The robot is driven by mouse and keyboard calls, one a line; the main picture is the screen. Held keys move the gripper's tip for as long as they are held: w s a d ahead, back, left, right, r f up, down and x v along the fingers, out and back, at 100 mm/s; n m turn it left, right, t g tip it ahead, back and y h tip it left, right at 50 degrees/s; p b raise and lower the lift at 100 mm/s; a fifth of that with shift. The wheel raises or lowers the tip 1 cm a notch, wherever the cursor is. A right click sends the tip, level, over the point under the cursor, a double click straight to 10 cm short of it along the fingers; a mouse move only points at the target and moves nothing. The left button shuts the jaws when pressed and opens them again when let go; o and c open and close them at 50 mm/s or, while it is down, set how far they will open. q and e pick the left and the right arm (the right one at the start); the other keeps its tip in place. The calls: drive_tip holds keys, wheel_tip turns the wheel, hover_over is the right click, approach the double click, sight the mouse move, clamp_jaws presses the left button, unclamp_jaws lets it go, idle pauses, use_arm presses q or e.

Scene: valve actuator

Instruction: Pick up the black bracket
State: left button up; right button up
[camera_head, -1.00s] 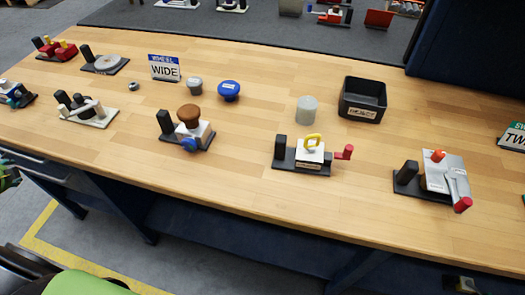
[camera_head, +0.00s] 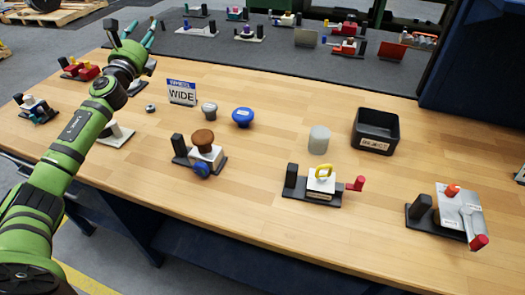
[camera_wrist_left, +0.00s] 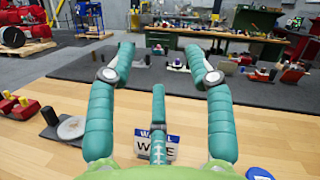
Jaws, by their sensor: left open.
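Black bracket-like pieces, each a flat base with a black upright post, stand on the wooden table. Which one is the black bracket I cannot tell. My left gripper (camera_head: 136,33), with teal fingers, is open above the table's back left. In the left wrist view its fingers (camera_wrist_left: 160,62) are spread with nothing between them. My right gripper is not in view.
A WIDE sign (camera_head: 182,94), grey knob (camera_head: 209,111), blue knob (camera_head: 243,117), pale cylinder (camera_head: 319,139) and black reject bin (camera_head: 375,132) stand on the table. A dark blue panel (camera_head: 471,60) rises at the back right. The front middle of the table is clear.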

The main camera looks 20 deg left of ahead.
use_arm(q)
drive_tip(key=s+d+f+m+h, duration=0.1)
drive_tip(key=d+f+m, duration=0.1)
drive_tip(key=d+f, duration=0.5)
drive_tip(key=d+f+m+h, duration=0.2)
drive_tip(key=d, duration=1)
drive_tip(key=s+d+f+m+h, duration=0.1)
drive_tip(key=d+f+m, duration=0.1)
drive_tip(key=d+f, duration=0.5)
drive_tip(key=m+g, duration=0.1)
drive_tip(key=g, duration=0.6)
approach(288, 177)
drive_tip(key=shift+y, duration=0.4)
drive_tip(key=x, duration=0.4)
drive_tip(key=shift+w+d+f, duration=0.1)
drive_tip(key=shift+d+f, duration=0.05)
drive_tip(key=shift+f, duration=0.1)
drive_tip(key=shift+d+x, duration=0.15)
drive_tip(key=shift+x, duration=1.4)
drive_tip(key=shift+d+x, duration=0.1)
drive_tip(key=shift+x, duration=1.45)
drive_tip(key=shift+a, duration=0.1)
clamp_jaws()
drive_tip(key=shift+r, duration=0.1)
